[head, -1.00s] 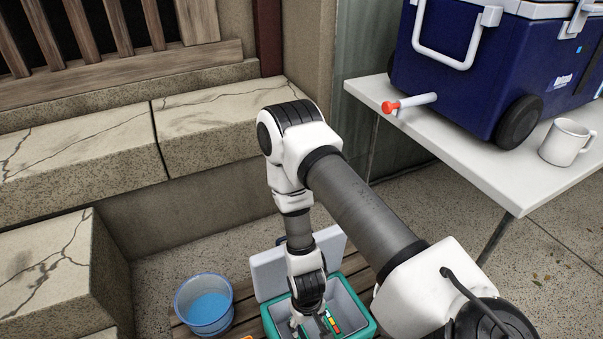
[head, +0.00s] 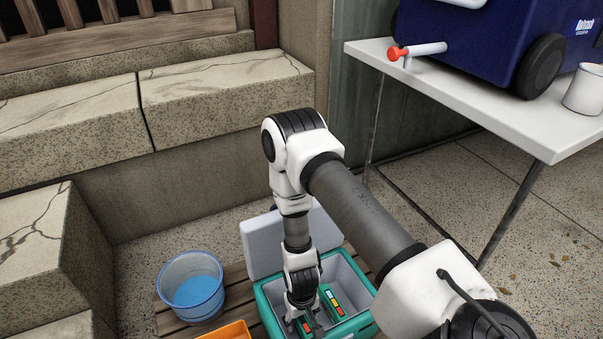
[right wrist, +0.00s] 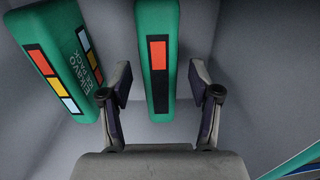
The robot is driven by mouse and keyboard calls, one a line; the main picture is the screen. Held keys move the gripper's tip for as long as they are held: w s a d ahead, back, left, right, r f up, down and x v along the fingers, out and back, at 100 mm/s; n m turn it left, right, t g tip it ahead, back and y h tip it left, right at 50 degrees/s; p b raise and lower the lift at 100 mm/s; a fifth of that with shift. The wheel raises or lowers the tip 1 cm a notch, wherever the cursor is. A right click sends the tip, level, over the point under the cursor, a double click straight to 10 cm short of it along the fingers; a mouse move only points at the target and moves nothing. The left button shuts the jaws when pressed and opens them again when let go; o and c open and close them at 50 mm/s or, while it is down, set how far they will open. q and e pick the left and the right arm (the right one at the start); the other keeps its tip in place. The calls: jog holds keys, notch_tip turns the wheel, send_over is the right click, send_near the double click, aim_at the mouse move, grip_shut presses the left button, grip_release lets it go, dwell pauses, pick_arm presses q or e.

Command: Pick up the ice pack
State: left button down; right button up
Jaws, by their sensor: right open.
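Two green ice packs stand in an open teal cooler (head: 264,306) with grey inner walls. In the right wrist view, one ice pack (right wrist: 159,92) with a black and red label lies between the spread fingers of my right gripper (right wrist: 160,80), with a gap on each side. A second ice pack (right wrist: 80,68), with a multicoloured label and white lettering, leans to the left of the left finger. In the head view my right gripper (head: 304,322) reaches down inside the cooler, open, with the second ice pack (head: 336,302) to its right. My left gripper is not in view.
The cooler's grey lid (head: 262,245) stands open at the back. A clear blue bucket (head: 190,290) is left of the cooler, an orange container (head: 228,332) in front of it. A white table (head: 480,105) with a blue cooler (head: 490,45) and a mug (head: 584,90) is at right.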

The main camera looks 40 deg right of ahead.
grip_shut()
jog(key=shift+r, duration=0.15)
